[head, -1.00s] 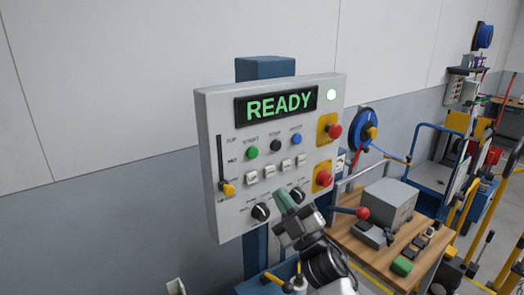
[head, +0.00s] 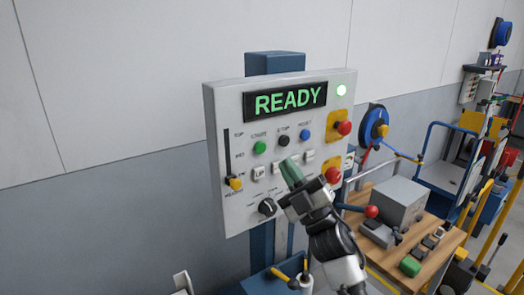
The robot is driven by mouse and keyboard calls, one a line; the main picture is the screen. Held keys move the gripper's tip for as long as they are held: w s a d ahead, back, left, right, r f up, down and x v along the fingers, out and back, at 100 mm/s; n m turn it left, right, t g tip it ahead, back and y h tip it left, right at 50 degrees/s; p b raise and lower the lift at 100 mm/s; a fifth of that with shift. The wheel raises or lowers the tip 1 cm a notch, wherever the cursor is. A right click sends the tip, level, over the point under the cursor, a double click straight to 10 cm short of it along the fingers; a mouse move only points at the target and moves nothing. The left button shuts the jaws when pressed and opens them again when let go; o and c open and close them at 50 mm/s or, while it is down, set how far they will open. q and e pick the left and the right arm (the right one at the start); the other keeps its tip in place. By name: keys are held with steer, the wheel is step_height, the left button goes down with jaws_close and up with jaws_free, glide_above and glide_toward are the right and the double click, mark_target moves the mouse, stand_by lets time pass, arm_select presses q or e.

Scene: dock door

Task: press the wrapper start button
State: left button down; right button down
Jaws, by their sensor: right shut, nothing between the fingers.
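The wrapper control panel (head: 225,110) is a light grey box on a blue post, with a display (head: 286,101) reading READY in green and a lit green lamp at its top right. The green start button (head: 260,147) sits in the upper button row, left of a black and a blue button. My right gripper (head: 291,172) is shut and empty, its green fingertips in front of the row of white keys, below and to the right of the start button and apart from it. It hides part of the panel's lower middle. My left gripper is not in view.
Two red mushroom buttons on yellow plates, the upper one (head: 344,128) and the lower one (head: 332,175), line the panel's right side. A slider with a yellow knob (head: 235,183) is at the left. A wooden bench (head: 387,260) with a grey box stands at the right.

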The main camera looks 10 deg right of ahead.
mark_target(260, 148)
steer(key=shift+w+a+b, duration=0.35)
steer(key=shift+w+a, duration=0.05)
steer(key=shift+w, duration=0.6)
steer(key=shift+w+a+b, duration=0.35)
steer(key=shift+w+b, duration=0.05)
steer(key=shift+w, duration=0.65)
steer(key=shift+w+a+b, duration=0.35)
steer(key=shift+w+a, duration=0.05)
steer(key=shift+w, duration=0.6)
steer(key=shift+w+a, duration=0.15)
steer(key=shift+w, duration=0.25)
steer(key=shift+w+a+b, duration=0.15)
steer(key=shift+w+b, duration=0.3)
steer(key=shift+s, duration=0.15)
stand_by(0.5)
steer(key=shift+s+d+p, duration=0.3)
steer(key=shift+s+p, duration=0.1)
steer(key=shift+s, duration=0.35)
